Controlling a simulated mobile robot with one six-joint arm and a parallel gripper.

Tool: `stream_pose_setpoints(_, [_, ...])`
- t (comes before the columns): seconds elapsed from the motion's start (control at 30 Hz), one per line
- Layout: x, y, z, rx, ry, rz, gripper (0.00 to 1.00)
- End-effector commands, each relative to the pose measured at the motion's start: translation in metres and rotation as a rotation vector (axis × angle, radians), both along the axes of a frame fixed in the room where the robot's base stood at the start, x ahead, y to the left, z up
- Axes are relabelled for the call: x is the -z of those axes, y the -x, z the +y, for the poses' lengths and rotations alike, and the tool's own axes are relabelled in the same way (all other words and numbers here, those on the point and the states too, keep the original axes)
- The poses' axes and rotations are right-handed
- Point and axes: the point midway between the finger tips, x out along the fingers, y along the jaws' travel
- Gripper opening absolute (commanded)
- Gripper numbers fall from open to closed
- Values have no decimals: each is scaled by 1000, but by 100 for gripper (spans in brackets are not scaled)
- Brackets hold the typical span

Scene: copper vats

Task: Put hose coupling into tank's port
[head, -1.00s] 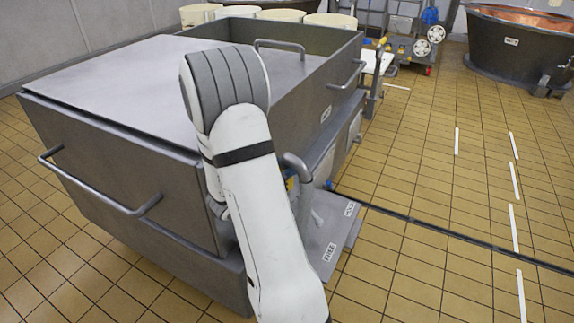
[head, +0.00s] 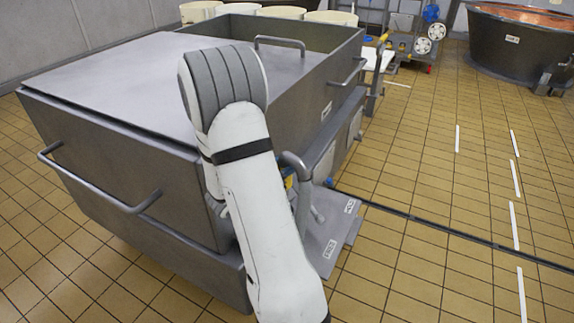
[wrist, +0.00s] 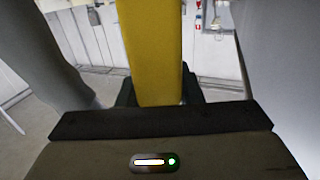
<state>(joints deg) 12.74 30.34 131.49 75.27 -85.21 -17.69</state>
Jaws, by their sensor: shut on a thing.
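In the wrist view my gripper (wrist: 160,98) is shut on a long yellow piece (wrist: 150,50), which stands up between the dark fingers and runs out of the top of the picture. It appears to be the hose coupling or its handle; its far end is not visible. In the head view my white arm hides the gripper, and only a small yellow bit (head: 290,182) shows beside it. A big grey steel tank (head: 110,165) stands right behind my arm. I cannot make out its port in either view.
A bent grey pipe (head: 303,190) rises by my arm, above a low plate (head: 330,240) with FREE and HOLD labels. A copper vat (head: 515,45) stands far right; a cart (head: 410,45) and white tubs (head: 285,12) are behind. Tiled floor to the right is open.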

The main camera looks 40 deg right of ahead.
Motion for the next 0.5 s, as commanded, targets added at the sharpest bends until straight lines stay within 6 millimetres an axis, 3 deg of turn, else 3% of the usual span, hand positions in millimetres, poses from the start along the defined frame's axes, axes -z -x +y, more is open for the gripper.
stream_pose_setpoints(0.5, [8, 0, -1, 2, 2, -1, 5])
